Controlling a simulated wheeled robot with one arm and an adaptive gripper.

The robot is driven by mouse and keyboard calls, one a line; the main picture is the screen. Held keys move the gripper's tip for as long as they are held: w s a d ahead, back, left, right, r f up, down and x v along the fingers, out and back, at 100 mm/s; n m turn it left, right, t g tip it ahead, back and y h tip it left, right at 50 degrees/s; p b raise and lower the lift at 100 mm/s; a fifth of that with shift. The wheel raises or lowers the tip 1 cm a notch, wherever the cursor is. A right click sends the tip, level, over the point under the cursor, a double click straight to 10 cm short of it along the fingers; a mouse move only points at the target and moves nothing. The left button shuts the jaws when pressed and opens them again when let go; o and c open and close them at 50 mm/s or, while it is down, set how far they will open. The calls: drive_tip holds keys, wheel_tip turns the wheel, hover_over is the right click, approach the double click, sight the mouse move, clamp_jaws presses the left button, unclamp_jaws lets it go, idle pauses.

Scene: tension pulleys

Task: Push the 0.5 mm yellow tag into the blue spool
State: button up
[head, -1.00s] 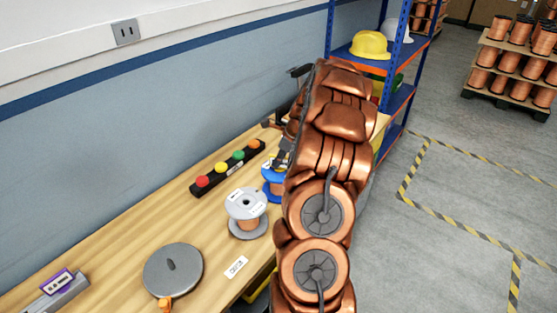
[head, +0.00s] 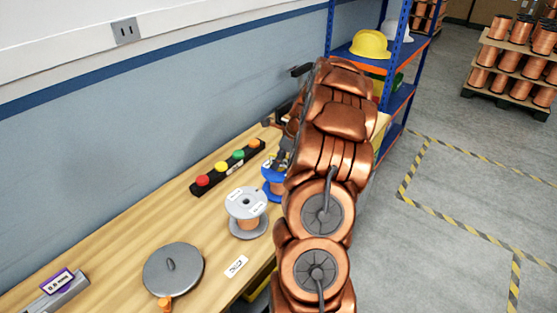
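The blue spool (head: 272,176), wound with copper wire, stands on the wooden bench just left of my arm. Its right side is hidden behind the arm. My gripper (head: 281,160) shows only as a small dark part at the top of the blue spool, partly behind my copper-coloured arm. I cannot tell whether its fingers are open or shut, or whether they touch the spool. I cannot make out the yellow tag clearly; the area at the gripper is small and partly hidden.
A grey spool (head: 246,212) stands close left of the blue one. A black strip with coloured buttons (head: 222,168) lies behind. A white label (head: 236,266), a round grey lid (head: 172,270) and a holder with a purple tag (head: 58,283) are nearer. A shelf (head: 408,98) stands beyond.

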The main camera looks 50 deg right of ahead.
drive_tip(key=v, duration=1.1)
drive_tip(key=shift+s+r, duration=0.2)
drive_tip(key=shift+r, duration=0.15)
drive_tip(key=s+a+r+n+g, duration=0.2)
drive_tip(key=a+n, duration=0.6)
drive_tip(key=a, duration=0.7)
drive_tip(key=s+a+r+n+g, duration=0.1)
drive_tip(key=a+r+n, duration=0.2)
drive_tip(key=a+n, duration=0.8)
drive_tip(key=s+a+f+n+g+h, duration=0.1)
drive_tip(key=s+a+f+n, duration=0.1)
drive_tip(key=s+a+n, duration=0.3)
drive_tip(key=s+a+f+n+g+h, duration=0.1)
drive_tip(key=s+a+f+n, duration=0.1)
drive_tip(key=s+a+n, duration=0.4)
drive_tip(key=s+a, duration=0.5)
drive_tip(key=s, duration=0.6)
drive_tip(key=shift+s+n+g, duration=0.25)
drive_tip(key=shift+n+g, duration=0.05)
drive_tip(key=shift+g, duration=0.1)
